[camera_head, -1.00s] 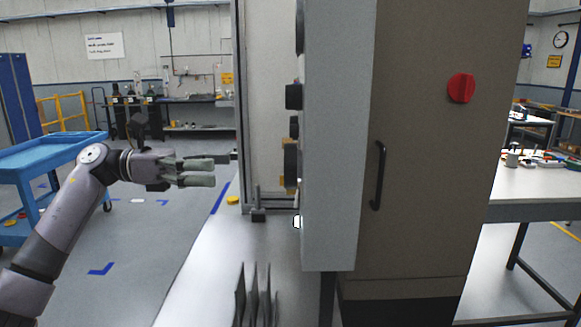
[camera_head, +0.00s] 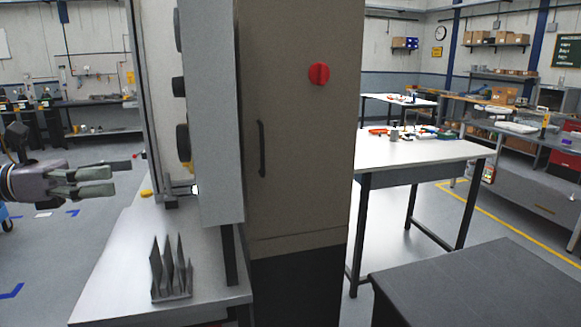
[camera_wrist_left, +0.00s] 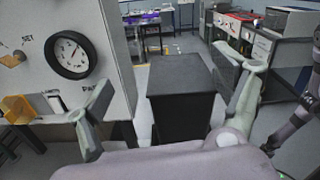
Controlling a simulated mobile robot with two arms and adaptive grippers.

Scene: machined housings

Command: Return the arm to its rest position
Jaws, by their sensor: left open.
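My left gripper (camera_head: 112,182) comes in from the left edge in the head view, with its fingers pointing right. It is open and empty, held in the air left of the tall cabinet (camera_head: 290,150). In the left wrist view its two fingers (camera_wrist_left: 170,105) are spread wide with nothing between them. My right gripper does not show in the head view.
The cabinet has a red knob (camera_head: 319,74) and a black handle (camera_head: 262,148). A metal bench (camera_head: 120,270) with an upright rack (camera_head: 172,270) stands below. A white table (camera_head: 420,152) and a dark block-shaped unit (camera_head: 480,290) are at the right. Floor is free between them.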

